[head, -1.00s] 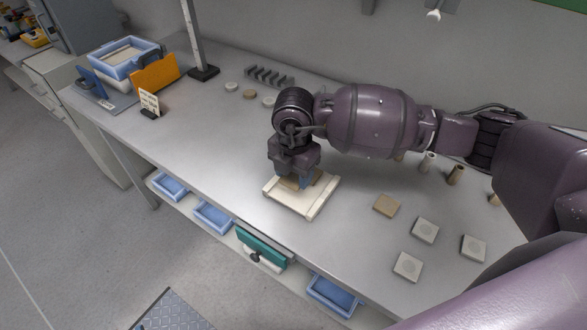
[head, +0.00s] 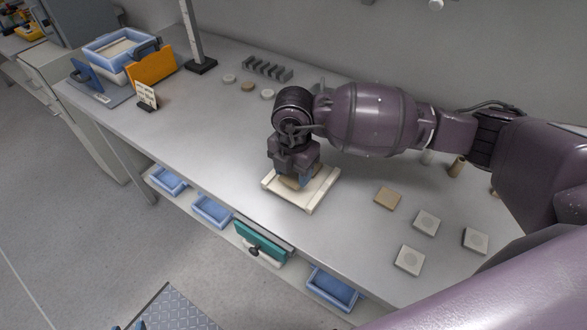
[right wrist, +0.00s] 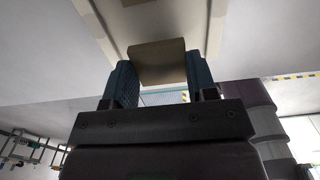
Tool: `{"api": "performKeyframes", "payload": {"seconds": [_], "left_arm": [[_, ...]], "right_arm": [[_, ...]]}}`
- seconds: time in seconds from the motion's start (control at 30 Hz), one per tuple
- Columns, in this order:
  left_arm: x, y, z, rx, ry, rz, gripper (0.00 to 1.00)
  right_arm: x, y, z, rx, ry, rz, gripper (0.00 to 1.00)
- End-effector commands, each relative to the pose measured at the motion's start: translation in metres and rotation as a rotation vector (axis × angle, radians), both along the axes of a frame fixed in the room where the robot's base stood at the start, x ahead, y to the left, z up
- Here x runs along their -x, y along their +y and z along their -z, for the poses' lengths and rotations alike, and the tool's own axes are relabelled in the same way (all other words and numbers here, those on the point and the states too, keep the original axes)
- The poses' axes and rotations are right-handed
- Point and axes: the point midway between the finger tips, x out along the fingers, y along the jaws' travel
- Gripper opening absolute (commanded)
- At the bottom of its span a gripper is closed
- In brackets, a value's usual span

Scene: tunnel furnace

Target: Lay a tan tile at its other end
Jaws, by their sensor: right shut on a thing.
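My right gripper (head: 300,181) is over a cream setter board (head: 318,197) with raised side strips. It is shut on a tan tile (head: 287,182), which shows at the board's left part in the head view. In the right wrist view the tile (right wrist: 158,62) sits between the two blue fingers, with the board (right wrist: 215,25) beyond it. I cannot tell whether the tile touches the board. A second tan tile (head: 387,197) lies on the bench to the right of the board.
Several pale grey tiles, one of them here (head: 427,222), lie at the bench's right. Small cylinders (head: 457,166) stand behind them. A dark slotted rack (head: 267,69), small discs (head: 248,87), an orange plate (head: 153,66) and a blue bin (head: 120,50) are farther left.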

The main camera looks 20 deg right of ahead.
Motion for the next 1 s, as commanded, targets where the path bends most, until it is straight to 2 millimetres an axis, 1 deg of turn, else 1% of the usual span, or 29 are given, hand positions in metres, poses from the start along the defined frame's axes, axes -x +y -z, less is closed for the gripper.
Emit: {"api": "performKeyframes", "payload": {"seconds": [0.27, 0.6, 1.0], "left_arm": [[0.001, 0.000, 0.001, 0.000, 0.002, 0.000, 0.43], [0.008, 0.001, 0.011, 0.000, 0.018, -0.003, 0.43], [0.008, 0.001, 0.018, 0.000, 0.024, -0.003, 0.43]], "right_arm": [[0.000, 0.000, 0.002, 0.000, 0.001, 0.000, 0.29], [0.000, 0.000, 0.015, 0.000, 0.001, 0.000, 0.29], [0.000, 0.000, 0.029, 0.000, 0.001, 0.000, 0.29]]}}
